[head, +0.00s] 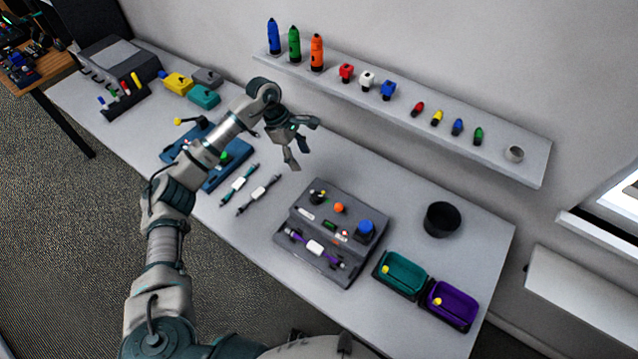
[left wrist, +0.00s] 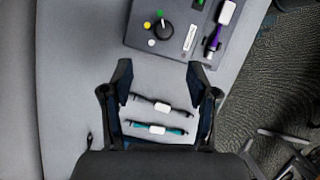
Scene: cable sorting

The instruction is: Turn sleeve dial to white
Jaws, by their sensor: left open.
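The sleeve dial is a black round knob (head: 317,196) on the grey sorting station (head: 285,243). In the left wrist view the dial (left wrist: 163,29) has green, yellow and white dots around it. Its pointer seems to face the green dot, but it is small. My left gripper (head: 302,146) is open and empty above the table, behind and left of the station in the head view. In the left wrist view its fingers (left wrist: 160,75) are spread, short of the dial and apart from it. My right gripper is out of view.
A purple cable with a white sleeve (head: 315,248) lies on the station. Two cables (head: 258,194) lie on the table to its left.

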